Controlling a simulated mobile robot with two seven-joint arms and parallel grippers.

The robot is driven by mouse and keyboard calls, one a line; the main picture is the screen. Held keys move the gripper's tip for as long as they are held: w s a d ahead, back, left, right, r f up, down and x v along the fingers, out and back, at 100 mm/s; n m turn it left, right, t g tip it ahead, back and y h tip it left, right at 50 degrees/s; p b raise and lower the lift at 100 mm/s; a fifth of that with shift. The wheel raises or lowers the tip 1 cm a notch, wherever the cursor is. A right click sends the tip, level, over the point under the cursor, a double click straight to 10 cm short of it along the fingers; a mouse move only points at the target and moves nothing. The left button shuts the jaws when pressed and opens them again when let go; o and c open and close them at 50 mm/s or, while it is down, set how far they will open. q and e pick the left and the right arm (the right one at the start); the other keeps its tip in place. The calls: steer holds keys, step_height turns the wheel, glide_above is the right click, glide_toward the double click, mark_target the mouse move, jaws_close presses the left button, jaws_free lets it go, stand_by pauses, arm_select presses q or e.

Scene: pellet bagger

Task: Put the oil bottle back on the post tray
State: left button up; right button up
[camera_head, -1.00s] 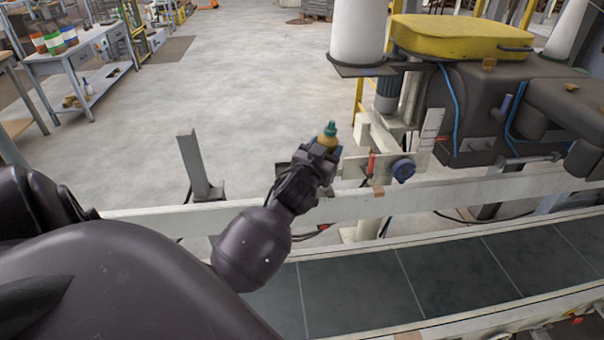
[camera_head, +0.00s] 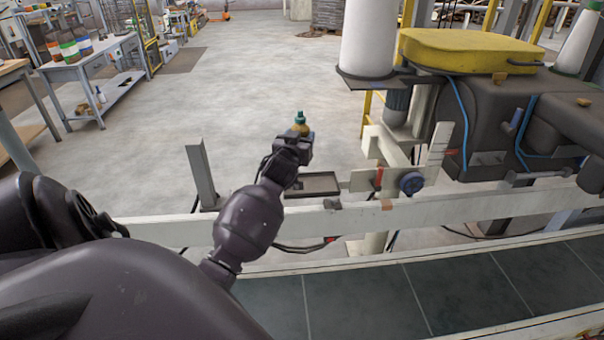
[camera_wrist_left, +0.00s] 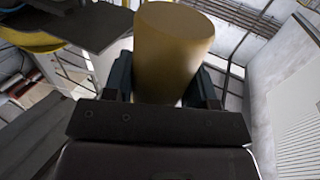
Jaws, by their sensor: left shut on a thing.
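The oil bottle (camera_head: 300,127) has an amber body and a green cap. My left gripper (camera_head: 296,142) is shut on it and holds it upright, with the cap on top. In the left wrist view the amber body of the bottle (camera_wrist_left: 172,50) stands between the two dark fingers (camera_wrist_left: 165,85). The post tray (camera_head: 317,184) is a shallow dark tray beside the white rail, just right of and below my left gripper in the head view. Its left part is hidden behind my gripper and wrist. My right gripper is not in view.
A white rail (camera_head: 480,203) runs along the dark conveyor belt (camera_head: 350,299). A grey upright post (camera_head: 201,172) stands left of the gripper. Open floor lies behind.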

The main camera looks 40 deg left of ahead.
arm_select(q)
step_height(320, 180, down, 8)
steer(key=shift+r+b, duration=0.1)
steer(key=shift+b, duration=0.6)
step_height(320, 180, down, 4)
steer(key=shift+r+b, duration=0.25)
steer(key=shift+b, duration=0.2)
steer(key=shift+f, duration=0.25)
steer(key=shift+r, duration=0.1)
steer(key=o, duration=1)
steer(key=shift+c, duration=0.2)
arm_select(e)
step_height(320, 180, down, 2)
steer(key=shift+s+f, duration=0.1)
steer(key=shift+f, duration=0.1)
